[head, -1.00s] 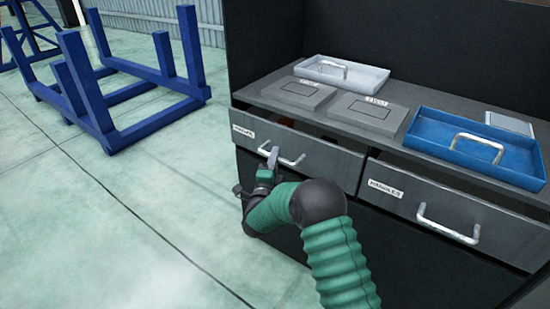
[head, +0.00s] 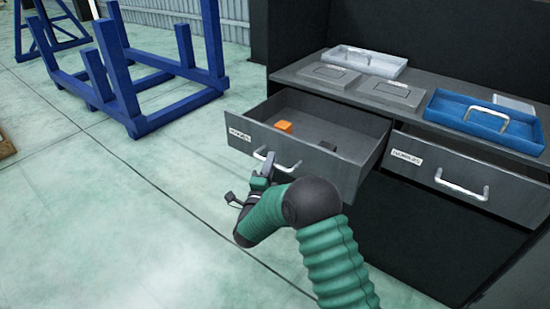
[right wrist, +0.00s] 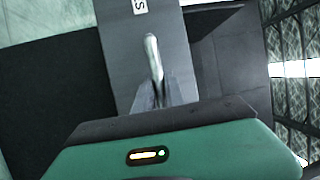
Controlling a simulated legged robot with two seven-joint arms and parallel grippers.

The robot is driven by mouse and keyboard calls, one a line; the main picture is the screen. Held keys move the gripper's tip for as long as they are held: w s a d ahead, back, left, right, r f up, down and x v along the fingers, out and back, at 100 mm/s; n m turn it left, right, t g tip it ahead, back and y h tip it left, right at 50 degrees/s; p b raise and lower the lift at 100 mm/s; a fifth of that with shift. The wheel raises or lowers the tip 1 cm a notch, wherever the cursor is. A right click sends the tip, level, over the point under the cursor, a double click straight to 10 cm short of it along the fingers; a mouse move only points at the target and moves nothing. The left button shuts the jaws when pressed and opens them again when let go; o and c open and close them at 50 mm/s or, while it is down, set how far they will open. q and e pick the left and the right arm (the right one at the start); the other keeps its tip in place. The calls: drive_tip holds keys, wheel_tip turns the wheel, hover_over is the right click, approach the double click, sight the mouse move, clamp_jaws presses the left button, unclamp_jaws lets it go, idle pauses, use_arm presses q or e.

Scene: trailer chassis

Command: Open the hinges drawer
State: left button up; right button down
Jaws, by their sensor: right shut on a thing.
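The hinges drawer (head: 306,150) is the left one in the dark cabinet. In the right wrist view the handle (right wrist: 154,58) runs down to the gripper fingers (right wrist: 162,92), and part of the label shows above. My left gripper is not in view.
The handles drawer (head: 440,178) on the right is slightly open. A grey tray (head: 385,66) and a blue tray (head: 450,112) sit on the cabinet top (head: 300,74). A blue frame (head: 150,80) stands at the left. The floor between is clear.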

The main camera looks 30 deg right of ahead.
drive_tip(key=a, duration=0.1)
drive_tip(key=s+a, duration=0.1)
drive_tip(key=a, duration=0.2)
drive_tip(key=shift+s+f, duration=0.2)
drive_tip(key=shift+s, duration=0.15)
drive_tip(key=shift+d, duration=0.1)
drive_tip(key=c, duration=1.4)
unclamp_jaws()
drive_tip(key=shift+w+d, duration=0.1)
drive_tip(key=p+v, duration=0.4)
drive_tip(key=v, duration=1.3)
